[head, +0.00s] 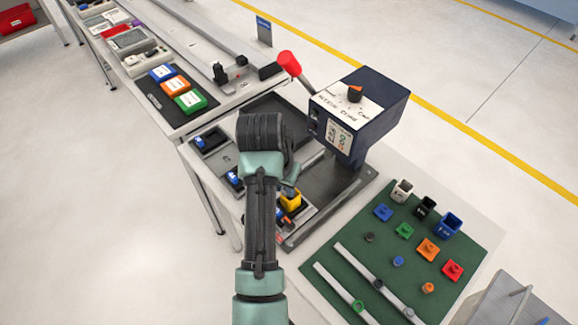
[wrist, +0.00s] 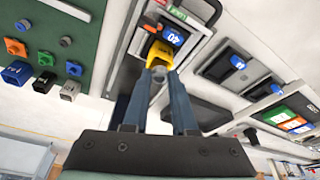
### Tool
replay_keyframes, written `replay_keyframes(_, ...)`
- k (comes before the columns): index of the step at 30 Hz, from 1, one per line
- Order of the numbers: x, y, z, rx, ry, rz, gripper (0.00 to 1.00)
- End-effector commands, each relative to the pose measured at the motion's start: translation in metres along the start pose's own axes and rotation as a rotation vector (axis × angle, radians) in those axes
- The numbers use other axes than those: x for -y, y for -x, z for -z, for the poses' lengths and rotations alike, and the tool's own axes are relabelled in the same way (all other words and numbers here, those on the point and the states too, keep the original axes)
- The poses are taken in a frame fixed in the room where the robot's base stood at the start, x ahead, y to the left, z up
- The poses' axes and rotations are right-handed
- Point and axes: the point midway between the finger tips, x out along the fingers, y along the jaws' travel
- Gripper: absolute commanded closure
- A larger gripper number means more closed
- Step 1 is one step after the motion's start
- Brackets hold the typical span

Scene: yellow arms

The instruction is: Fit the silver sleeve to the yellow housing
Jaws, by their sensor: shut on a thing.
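The yellow housing (head: 291,203) sits at the front of the press station in the head view, partly covered by my arm. In the wrist view the yellow housing (wrist: 160,52) lies just past my fingertips. My gripper (wrist: 159,75) is shut on the small silver sleeve (wrist: 158,74), which shows as a grey round piece between the fingertips. The sleeve is right at the near side of the housing. I cannot tell whether they touch or how far the sleeve is in. In the head view the fingertips and sleeve are hidden or too small to make out.
A dark blue press (head: 360,112) with a red-knobbed lever (head: 288,62) stands beside my arm. A green mat (head: 345,258) on the right holds several coloured parts and rails. Trays with blue pieces (head: 203,142) lie left of my arm. A blue marked block (wrist: 172,37) is beyond the housing.

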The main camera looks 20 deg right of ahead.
Motion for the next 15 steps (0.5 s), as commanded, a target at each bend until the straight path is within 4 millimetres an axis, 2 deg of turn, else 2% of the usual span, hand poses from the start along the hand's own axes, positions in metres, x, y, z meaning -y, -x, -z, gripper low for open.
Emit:
replay_keyframes(1,0.002,0.005,0.012,0.0,-0.055,-0.011,1.0)
replay_keyframes(6,0.001,0.015,0.032,0.001,-0.176,-0.048,1.0)
replay_keyframes(15,0.001,0.013,0.036,0.0,-0.209,-0.061,1.0)
